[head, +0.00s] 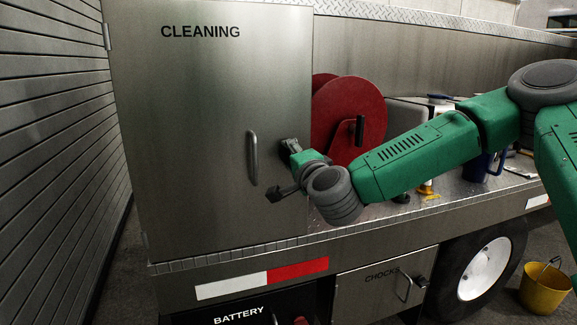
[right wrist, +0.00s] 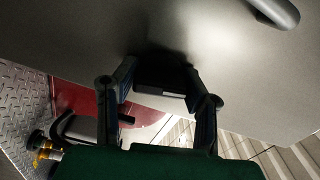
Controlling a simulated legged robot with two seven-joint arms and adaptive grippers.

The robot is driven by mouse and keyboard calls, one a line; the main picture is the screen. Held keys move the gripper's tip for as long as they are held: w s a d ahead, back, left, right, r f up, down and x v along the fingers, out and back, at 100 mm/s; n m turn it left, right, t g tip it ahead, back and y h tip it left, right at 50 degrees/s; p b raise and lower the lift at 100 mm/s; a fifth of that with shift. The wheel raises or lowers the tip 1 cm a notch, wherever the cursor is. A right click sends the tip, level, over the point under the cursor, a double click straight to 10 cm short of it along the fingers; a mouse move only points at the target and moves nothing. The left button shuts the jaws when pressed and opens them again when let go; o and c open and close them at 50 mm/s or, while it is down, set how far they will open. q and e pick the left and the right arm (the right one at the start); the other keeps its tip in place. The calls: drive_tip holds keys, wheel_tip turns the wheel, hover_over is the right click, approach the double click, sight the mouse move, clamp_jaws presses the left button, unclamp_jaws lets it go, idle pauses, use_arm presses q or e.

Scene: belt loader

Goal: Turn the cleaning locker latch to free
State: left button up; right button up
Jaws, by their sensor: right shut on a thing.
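The cleaning locker (head: 200,110) is a tall grey metal door marked CLEANING, and it stands shut. Its bar handle (head: 253,158) is left of my right gripper (head: 288,160), and also shows in the right wrist view (right wrist: 278,12). My right gripper is at the door's right edge, shut on the dark latch. In the right wrist view the latch (right wrist: 160,82) is a dark block between the two fingers (right wrist: 160,95). Shadow and the gripper hide most of it, so I cannot tell its angle. My left gripper is not in view.
A red hose reel (head: 350,105) stands just right of the locker, close behind my right forearm. A blue mug (head: 476,165) and other items sit on the truck deck. A chocks locker (head: 385,285) is below, and a yellow bucket (head: 545,288) stands on the floor.

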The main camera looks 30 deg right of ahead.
drive_tip(key=shift+d+m+b, duration=0.15)
drive_tip(key=shift+m+b, duration=0.55)
drive_tip(key=shift+m, duration=0.5)
drive_tip(key=o, duration=1.2)
drive_tip(key=shift+d+f, duration=0.1)
drive_tip(key=shift+c, duration=0.2)
drive_tip(key=shift+s+d, duration=0.1)
drive_tip(key=shift+d, duration=0.05)
drive_tip(key=shift+s+f, duration=0.1)
